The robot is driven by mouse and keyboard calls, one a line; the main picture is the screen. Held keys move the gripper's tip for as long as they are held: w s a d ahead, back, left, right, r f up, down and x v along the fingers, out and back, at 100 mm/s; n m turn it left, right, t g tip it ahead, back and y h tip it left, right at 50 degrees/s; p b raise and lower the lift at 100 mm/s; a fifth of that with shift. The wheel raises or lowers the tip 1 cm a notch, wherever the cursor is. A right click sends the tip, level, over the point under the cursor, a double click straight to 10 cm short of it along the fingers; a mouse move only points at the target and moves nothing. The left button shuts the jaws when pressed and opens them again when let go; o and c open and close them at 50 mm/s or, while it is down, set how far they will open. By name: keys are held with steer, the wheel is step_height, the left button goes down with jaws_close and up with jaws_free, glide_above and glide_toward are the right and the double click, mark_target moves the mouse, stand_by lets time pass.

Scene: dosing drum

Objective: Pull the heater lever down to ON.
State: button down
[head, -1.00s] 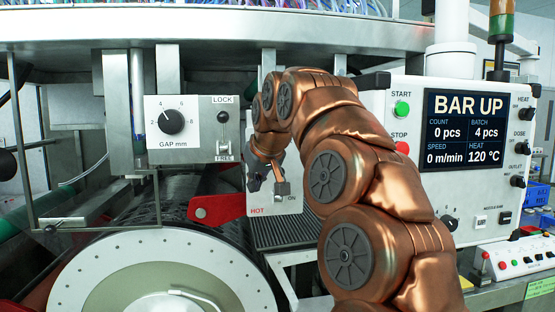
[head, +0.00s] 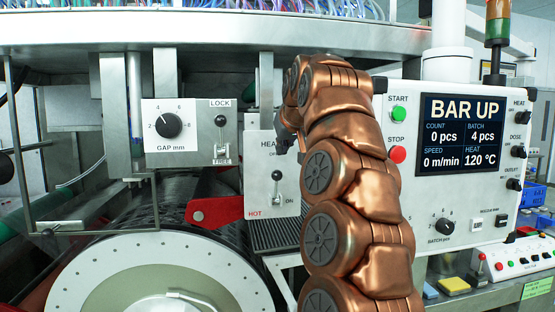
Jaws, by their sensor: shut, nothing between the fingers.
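The heater plate (head: 256,178) is the white panel left of my arm in the head view, with OFF near its top and ON and HOT at the bottom. The heater lever (head: 277,176) shows a dark round knob at about mid-height of the plate, with a pale metal piece below it beside ON. I cannot tell its exact setting from this angle. My gripper (head: 282,146) is shut and empty, above the lever and apart from it, near the plate's upper right. My own arm partly hides the gripper and the plate's right edge.
A gap-and-lock panel (head: 190,150) stands left of the heater plate. A red bracket (head: 215,211) is below it. The control box (head: 408,212) with screen and buttons stands close right of my arm. A large round drum face (head: 90,265) fills the lower left.

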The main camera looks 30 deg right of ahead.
steer(key=p, duration=0.3)
glide_above(276, 188)
step_height(276, 188, down, 6)
steer(key=shift+w, duration=0.1)
steer(key=shift+f, duration=0.1)
steer(key=shift+a+b, duration=0.1)
steer(key=shift+b, duration=0.45)
steer(key=shift+s+t+b, duration=0.25)
steer(key=shift+t+b, duration=0.05)
